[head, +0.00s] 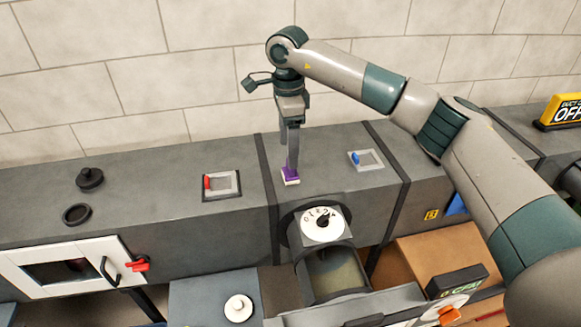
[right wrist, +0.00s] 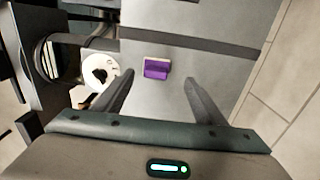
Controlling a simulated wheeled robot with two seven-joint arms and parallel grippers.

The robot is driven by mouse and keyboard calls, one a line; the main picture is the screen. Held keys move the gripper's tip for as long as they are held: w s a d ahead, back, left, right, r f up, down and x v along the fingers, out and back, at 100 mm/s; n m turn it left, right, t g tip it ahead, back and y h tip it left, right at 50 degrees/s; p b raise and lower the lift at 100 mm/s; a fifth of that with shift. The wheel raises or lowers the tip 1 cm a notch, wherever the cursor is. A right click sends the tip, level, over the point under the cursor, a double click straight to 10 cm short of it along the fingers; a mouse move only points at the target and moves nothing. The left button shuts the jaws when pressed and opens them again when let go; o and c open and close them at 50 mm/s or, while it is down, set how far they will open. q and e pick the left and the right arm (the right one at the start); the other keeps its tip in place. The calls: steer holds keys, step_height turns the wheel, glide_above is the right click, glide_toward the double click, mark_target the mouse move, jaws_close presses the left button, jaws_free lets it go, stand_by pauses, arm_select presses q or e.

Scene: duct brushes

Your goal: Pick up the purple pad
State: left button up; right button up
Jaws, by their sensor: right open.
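The purple pad (head: 290,175) sits on top of the grey duct, near a dark seam band. It has a purple upper part and a pale underside edge. In the right wrist view the purple pad (right wrist: 156,69) lies ahead of the fingertips, roughly centred between them. My right gripper (head: 291,152) points down just above the pad in the head view. In the right wrist view my right gripper (right wrist: 158,78) is open, with a finger on each side and nothing between its tips. My left gripper is not in view.
A red-handled switch plate (head: 234,184) and a blue-handled one (head: 378,159) flank the pad on the duct. A white dial (head: 323,224) is in front. A black knobbed cap (head: 90,178) and dark ring (head: 77,214) lie at left. A tiled wall (head: 200,80) stands behind.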

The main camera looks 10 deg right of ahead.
steer(key=shift+f, duration=0.65)
steer(key=shift+s+f+p, duration=0.25)
steer(key=shift+f+p, duration=0.3)
steer(key=shift+p, duration=0.25)
steer(key=f+p, duration=0.2)
steer(key=shift+s+d+f, duration=0.15)
steer(key=shift+s+f, duration=0.05)
steer(key=shift+f, duration=0.2)
steer(key=shift+w+f, duration=0.1)
steer(key=shift+f, duration=0.55)
steer(key=c, duration=1.1)
